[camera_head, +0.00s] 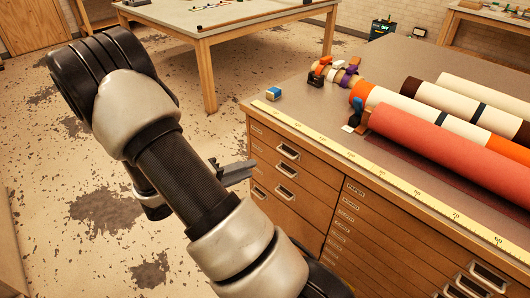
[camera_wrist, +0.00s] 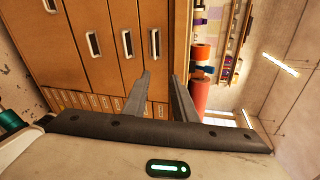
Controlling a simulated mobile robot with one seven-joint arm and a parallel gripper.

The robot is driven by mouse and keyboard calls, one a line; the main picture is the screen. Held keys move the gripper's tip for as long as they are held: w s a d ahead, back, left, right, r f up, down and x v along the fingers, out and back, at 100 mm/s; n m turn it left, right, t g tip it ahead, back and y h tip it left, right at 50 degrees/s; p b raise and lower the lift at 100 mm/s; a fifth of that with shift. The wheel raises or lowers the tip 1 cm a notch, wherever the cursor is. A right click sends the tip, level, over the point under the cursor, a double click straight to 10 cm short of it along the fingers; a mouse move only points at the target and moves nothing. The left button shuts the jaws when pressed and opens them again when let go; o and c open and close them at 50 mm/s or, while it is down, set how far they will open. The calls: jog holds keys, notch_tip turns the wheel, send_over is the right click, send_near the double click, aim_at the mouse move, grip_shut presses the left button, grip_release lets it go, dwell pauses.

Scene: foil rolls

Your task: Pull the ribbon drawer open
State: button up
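The wooden drawer cabinet (camera_head: 305,190) has a left column of wide drawers with metal pull handles. An upper handle (camera_head: 288,151) and a lower handle (camera_head: 286,191) show in the head view. The drawers I see look shut. Their labels are too small to read, so I cannot tell which is the ribbon drawer. In the wrist view the drawer fronts (camera_wrist: 110,65) appear turned sideways, with several handles, one nearest the counter side (camera_wrist: 155,42). My gripper (camera_wrist: 160,76) is open and empty, in front of the cabinet. In the head view my arm hides part of it.
Foil rolls (camera_head: 430,145) lie on the cabinet top behind a yellow ruler strip (camera_head: 375,172). Ribbon spools (camera_head: 335,72) and a small blue box (camera_head: 273,93) sit there too. Narrow drawers (camera_head: 350,225) adjoin on the right. Open floor (camera_head: 100,210) lies left.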

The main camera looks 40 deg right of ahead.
jog(key=w+d+f+n+b, duration=0.1)
jog(key=d+f, duration=0.2)
jog(key=d, duration=0.5)
jog(key=w+d+f+n+t+b, duration=0.1)
jog(key=d+f, duration=0.2)
jog(key=d, duration=0.6)
jog(key=shift+w+f+n+h, duration=0.2)
jog(key=shift+w+n+h, duration=0.1)
jog(key=shift+w, duration=0.05)
grip_shut()
dwell(0.7)
